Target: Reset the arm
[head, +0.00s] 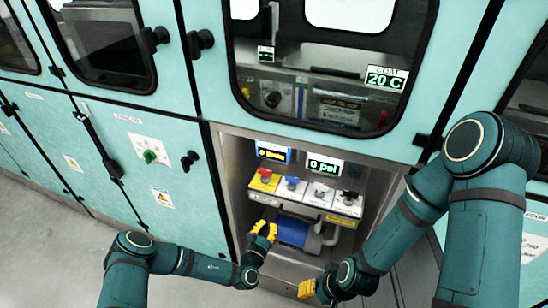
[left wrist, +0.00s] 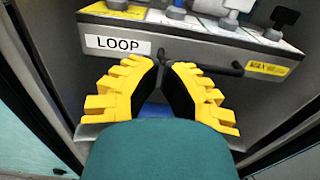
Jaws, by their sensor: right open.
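My left gripper (head: 265,230) has yellow fingers and is in front of the open bay in the teal cabinet, below the button panel. In the left wrist view its fingertips (left wrist: 162,64) are close together with a narrow gap, near the left end of a black bar handle (left wrist: 205,66). Whether they grip the handle is unclear. My right gripper (head: 308,290) is low in front of the bay, to the right of the left one, open, with its tips partly hidden. Both arms are bent in front of the cabinet.
The bay holds a button panel (head: 306,193) with red, blue and black knobs, and a blue cylinder (head: 292,232) below it. Displays (head: 324,166) glow above the panel. A windowed teal door (head: 400,146) is above. Grey floor (head: 70,260) is clear at left.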

